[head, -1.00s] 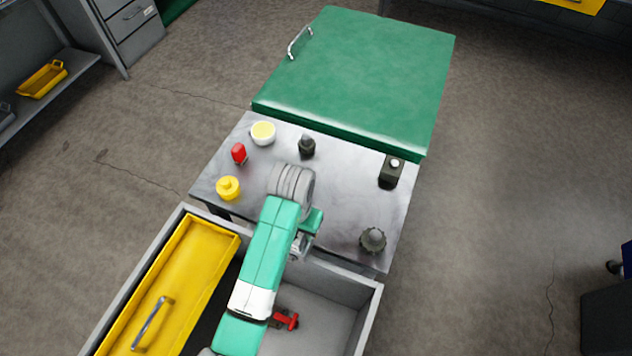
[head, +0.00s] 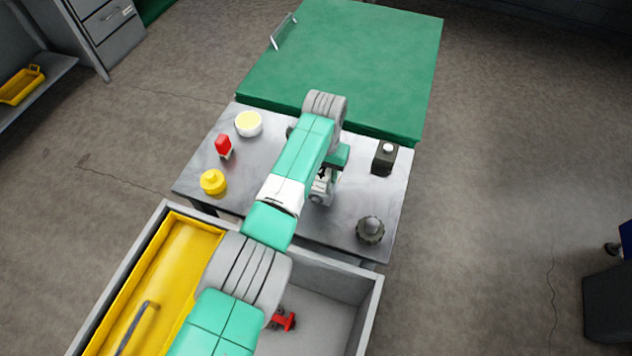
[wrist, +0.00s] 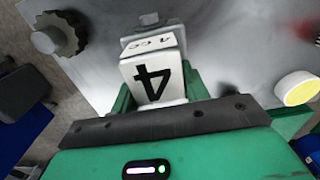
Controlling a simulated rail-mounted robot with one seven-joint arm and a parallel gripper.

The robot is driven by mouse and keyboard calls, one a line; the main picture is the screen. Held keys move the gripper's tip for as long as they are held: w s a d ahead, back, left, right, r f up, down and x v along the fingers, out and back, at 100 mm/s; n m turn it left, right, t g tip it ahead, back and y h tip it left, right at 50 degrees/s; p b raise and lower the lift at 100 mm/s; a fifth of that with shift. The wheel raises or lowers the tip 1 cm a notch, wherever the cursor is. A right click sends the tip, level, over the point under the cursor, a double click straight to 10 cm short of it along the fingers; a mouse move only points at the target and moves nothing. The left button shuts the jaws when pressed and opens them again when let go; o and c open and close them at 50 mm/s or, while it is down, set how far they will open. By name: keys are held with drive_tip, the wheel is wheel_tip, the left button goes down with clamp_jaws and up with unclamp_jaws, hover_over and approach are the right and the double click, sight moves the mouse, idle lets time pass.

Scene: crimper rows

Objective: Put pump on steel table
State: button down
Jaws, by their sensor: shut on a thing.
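My gripper (wrist: 157,95) is shut on the pump (wrist: 155,75), a white block marked with a black 4, with a grey part beyond it. The pump's white body (head: 320,182) shows partly in the head view, beside my wrist. The steel table (head: 270,150) is a grey metal top, and the pump is over its middle. I cannot tell whether the pump touches the table. The table also fills the background of the wrist view (wrist: 240,50). My arm hides part of the tabletop.
On the table are a white bowl with yellow inside (head: 248,123), a red item (head: 223,146), a yellow pot (head: 213,181), a dark box (head: 384,158) and a dark knob (head: 370,229). A green-topped unit (head: 350,60) adjoins behind. An open drawer (head: 335,305) holds a red item (head: 284,320).

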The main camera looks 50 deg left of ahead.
drive_tip(key=shift+f+b, duration=0.9)
drive_tip(key=shift+f, duration=0.85)
drive_tip(key=shift+r, duration=0.1)
drive_tip(key=c, duration=1.2)
unclamp_jaws()
drive_tip(key=shift+f, duration=0.25)
drive_tip(key=o, duration=0.5)
drive_tip(key=shift+r, duration=0.1)
wheel_tip(320, 180, up, 12)
drive_tip(key=p, duration=0.4)
drive_tip(key=shift+r, duration=0.1)
